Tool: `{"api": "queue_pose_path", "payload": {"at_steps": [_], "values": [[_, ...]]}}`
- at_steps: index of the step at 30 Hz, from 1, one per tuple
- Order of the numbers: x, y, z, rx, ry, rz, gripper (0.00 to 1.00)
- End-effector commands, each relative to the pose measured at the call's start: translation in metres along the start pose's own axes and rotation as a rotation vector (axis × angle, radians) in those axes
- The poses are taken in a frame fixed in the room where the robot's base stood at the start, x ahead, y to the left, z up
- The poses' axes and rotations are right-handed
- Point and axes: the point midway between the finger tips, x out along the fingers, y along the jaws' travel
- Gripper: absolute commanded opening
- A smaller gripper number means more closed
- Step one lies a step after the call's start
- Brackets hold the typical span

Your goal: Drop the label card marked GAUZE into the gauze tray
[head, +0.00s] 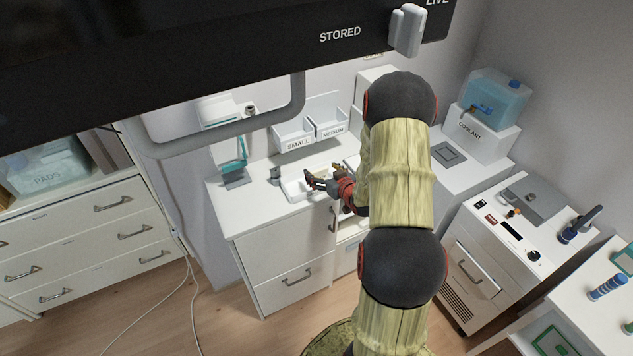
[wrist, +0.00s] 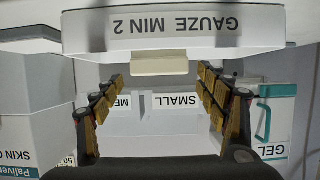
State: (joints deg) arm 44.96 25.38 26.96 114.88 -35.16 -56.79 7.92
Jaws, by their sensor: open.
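A shallow white tray (head: 293,189) sits on the white counter, left of my gripper's fingers. In the wrist view, which is upside down, the white tray labelled GAUZE MIN 2 (wrist: 232,43) fills the top, so it lies below my fingers. My gripper (head: 316,180) is over the tray's right side in the head view, fingers spread. The wrist view also shows the open fingers (wrist: 158,95), with no card clearly held. A small blank cream block (wrist: 160,63) shows by the tray rim; I cannot tell what it is. I see no readable GAUZE card.
Bins marked SMALL (head: 297,144) and MEDIUM (head: 333,130) stand behind on the counter. A teal-handled GEL container (head: 233,170) is at left. A dark panel marked STORED (head: 250,35) and its grey bar hang in front. A COOLANT box (head: 478,130) stands at right.

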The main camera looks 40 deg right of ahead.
Motion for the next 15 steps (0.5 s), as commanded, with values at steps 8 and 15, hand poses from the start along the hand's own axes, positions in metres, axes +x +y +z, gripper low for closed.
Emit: {"api": "queue_pose_path", "payload": {"at_steps": [8, 15], "values": [[0.000, 0.000, 0.000, 0.000, 0.000, 0.000, 0.79], [-0.011, 0.001, -0.001, -0.001, 0.001, 0.001, 0.79]]}}
